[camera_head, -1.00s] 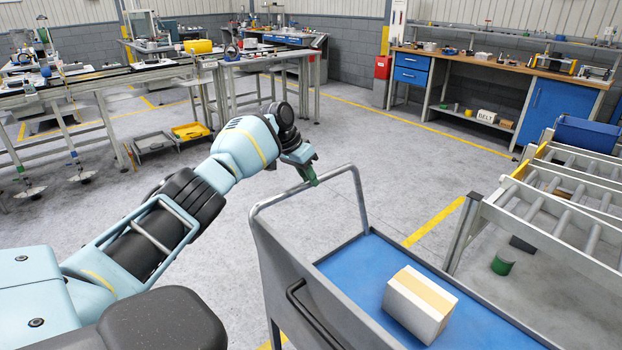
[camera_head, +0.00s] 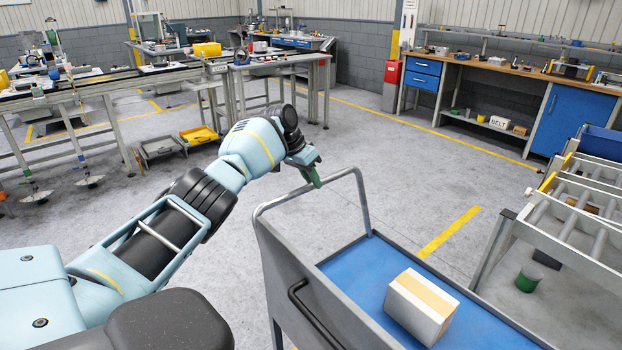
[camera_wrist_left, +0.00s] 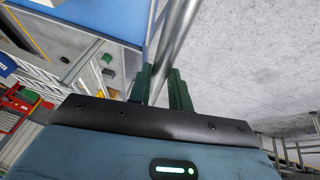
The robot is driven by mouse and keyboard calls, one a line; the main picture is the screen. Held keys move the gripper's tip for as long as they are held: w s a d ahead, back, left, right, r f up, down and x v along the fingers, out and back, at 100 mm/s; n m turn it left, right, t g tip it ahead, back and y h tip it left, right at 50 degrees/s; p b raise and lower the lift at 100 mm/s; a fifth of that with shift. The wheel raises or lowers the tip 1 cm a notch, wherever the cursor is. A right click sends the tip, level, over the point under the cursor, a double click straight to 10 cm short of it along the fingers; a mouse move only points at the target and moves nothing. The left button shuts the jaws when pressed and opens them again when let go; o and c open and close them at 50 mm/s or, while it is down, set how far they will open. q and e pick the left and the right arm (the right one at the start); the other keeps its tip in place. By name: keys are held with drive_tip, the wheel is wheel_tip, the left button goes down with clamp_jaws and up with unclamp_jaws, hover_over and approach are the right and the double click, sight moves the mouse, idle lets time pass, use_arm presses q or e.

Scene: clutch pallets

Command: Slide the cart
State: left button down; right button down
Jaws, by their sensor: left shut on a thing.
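The cart is grey with a blue deck (camera_head: 350,276) and a tubular handle rail (camera_head: 290,196) at its far-left end. A white box with a tan top band (camera_head: 421,304) sits on the deck. My left gripper (camera_head: 315,180) is shut on the cart's handle rail, near the middle of its top bar. In the left wrist view, the green fingers of my left gripper (camera_wrist_left: 161,88) stand on either side of the grey rail (camera_wrist_left: 178,40). My right gripper is not in view.
A roller conveyor (camera_head: 580,222) stands to the right of the cart, with a green cylinder (camera_head: 528,279) on the floor near its leg. Workbenches line the left and back. Open grey floor (camera_head: 400,165) lies beyond the handle.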

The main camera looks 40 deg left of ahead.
use_arm(q)
drive_tip(key=shift+r, duration=0.1)
drive_tip(key=c, duration=1.3)
unclamp_jaws()
drive_tip(key=shift+w+d, duration=0.1)
drive_tip(key=p+v, duration=0.1)
drive_tip(key=v, duration=0.6)
drive_tip(key=shift+r, duration=0.35)
